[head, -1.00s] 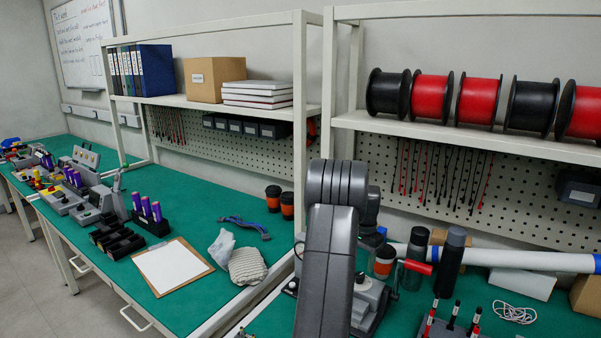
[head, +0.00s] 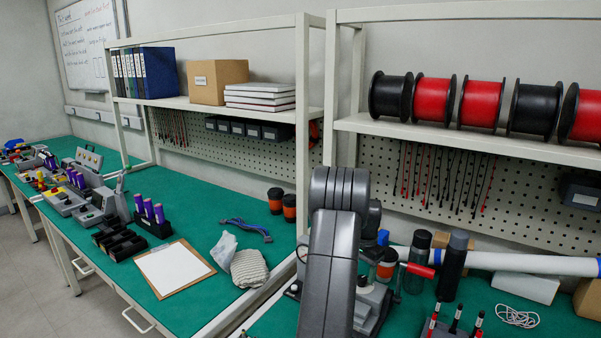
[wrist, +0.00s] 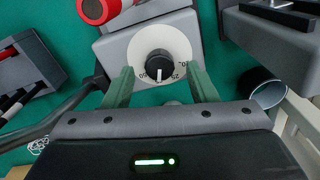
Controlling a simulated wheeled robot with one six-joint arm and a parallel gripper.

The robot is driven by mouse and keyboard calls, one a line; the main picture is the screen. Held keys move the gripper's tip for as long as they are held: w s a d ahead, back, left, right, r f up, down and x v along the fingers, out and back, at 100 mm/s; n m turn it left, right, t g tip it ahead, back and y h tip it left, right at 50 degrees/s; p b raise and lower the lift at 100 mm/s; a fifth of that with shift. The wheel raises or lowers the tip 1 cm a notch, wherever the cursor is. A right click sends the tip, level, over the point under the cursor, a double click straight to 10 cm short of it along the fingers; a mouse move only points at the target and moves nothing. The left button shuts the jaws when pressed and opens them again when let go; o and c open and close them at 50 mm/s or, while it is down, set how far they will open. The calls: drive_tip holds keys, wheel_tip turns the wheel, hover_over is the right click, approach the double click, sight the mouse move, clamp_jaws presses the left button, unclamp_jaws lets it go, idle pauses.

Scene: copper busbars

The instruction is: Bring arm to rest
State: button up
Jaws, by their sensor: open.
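In the wrist view my gripper (wrist: 162,88) is open, its two green fingers apart with nothing held between them. Beyond the fingertips is a black knob (wrist: 158,65) on a white round dial with numbers, set on a grey device (wrist: 120,50). The fingers point at the lower part of the dial; I cannot tell whether they touch the device. In the head view my grey arm (head: 333,250) rises in front of the right bench, and my gripper is hidden behind it.
A red round part (wrist: 97,8) is at the wrist view's top left. A shelf of spools (head: 480,102) hangs above. A clipboard (head: 172,268) lies left.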

wheel_tip(320, 180, up, 12)
wheel_tip(320, 180, down, 14)
drive_tip(key=shift+r, duration=0.2)
drive_tip(key=shift+r+n+p, duration=0.1)
drive_tip(key=shift+n+p, duration=0.25)
drive_tip(key=shift+n, duration=0.85)
drive_tip(key=n+p, duration=0.1)
drive_tip(key=n, duration=0.4)
drive_tip(key=shift+n, duration=0.3)
drive_tip(key=n+p, duration=0.1)
drive_tip(key=n, duration=0.2)
drive_tip(key=shift+n, duration=0.4)
drive_tip(key=n+p, duration=0.2)
drive_tip(key=n, duration=0.2)
drive_tip(key=shift+r, duration=0.8)
